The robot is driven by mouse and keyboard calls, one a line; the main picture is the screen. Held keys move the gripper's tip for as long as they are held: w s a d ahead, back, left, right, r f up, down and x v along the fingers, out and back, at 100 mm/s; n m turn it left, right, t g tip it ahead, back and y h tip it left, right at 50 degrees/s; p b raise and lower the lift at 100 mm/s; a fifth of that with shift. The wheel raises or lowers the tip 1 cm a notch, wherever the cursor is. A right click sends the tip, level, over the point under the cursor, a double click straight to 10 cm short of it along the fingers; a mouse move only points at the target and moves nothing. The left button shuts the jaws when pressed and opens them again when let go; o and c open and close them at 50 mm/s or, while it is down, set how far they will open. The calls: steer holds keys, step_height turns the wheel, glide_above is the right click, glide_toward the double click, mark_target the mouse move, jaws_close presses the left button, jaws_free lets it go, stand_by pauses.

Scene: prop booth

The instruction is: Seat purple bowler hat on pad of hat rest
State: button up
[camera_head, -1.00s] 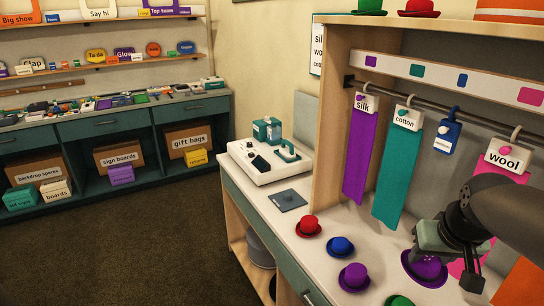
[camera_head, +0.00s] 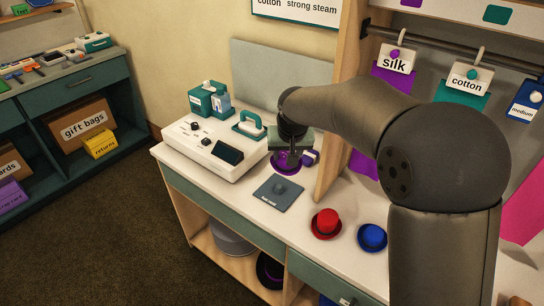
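The hat rest (camera_head: 277,191) is a flat dark grey square with a small round pad on it, lying bare on the counter in front of the white console. My gripper (camera_head: 293,159) is just behind the hat rest, pointing down. The purple bowler hat (camera_head: 284,168) is under its fingers, mostly hidden by them, with part of its purple brim showing. The fingers appear closed on it. The hat appears raised and apart from the pad, though its exact height is hard to tell. A small purple and pale piece shows right of the fingers; I cannot tell what it is.
A wooden upright (camera_head: 338,150) is close on the right. A red hat (camera_head: 326,223) and a blue hat (camera_head: 372,237) sit farther right. The counter's front edge is near the hat rest.

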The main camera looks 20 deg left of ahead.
steer(key=shift+m+h, duration=0.4)
steer(key=shift+m, duration=0.4)
steer(key=shift+a+b+x, duration=0.35)
steer(key=shift+b+x, duration=0.2)
steer(key=shift+x, duration=1.8)
steer(key=shift+a+b+x, duration=0.35)
steer(key=shift+b+x, duration=0.15)
steer(key=shift+x, duration=1.9)
steer(key=shift+a+b+x, duration=0.35)
steer(key=shift+b+x, duration=0.2)
steer(key=shift+x, duration=1.8)
steer(key=shift+s+f+b, duration=0.15)
steer(key=shift+f+b, duration=0.2)
steer(key=shift+b, duration=0.35)
steer(key=shift+f+b, duration=0.65)
steer(key=shift+f, duration=0.15)
steer(key=shift+f, duration=0.1)
steer(key=shift+f+b, duration=0.45)
steer(key=shift+b, duration=0.1)
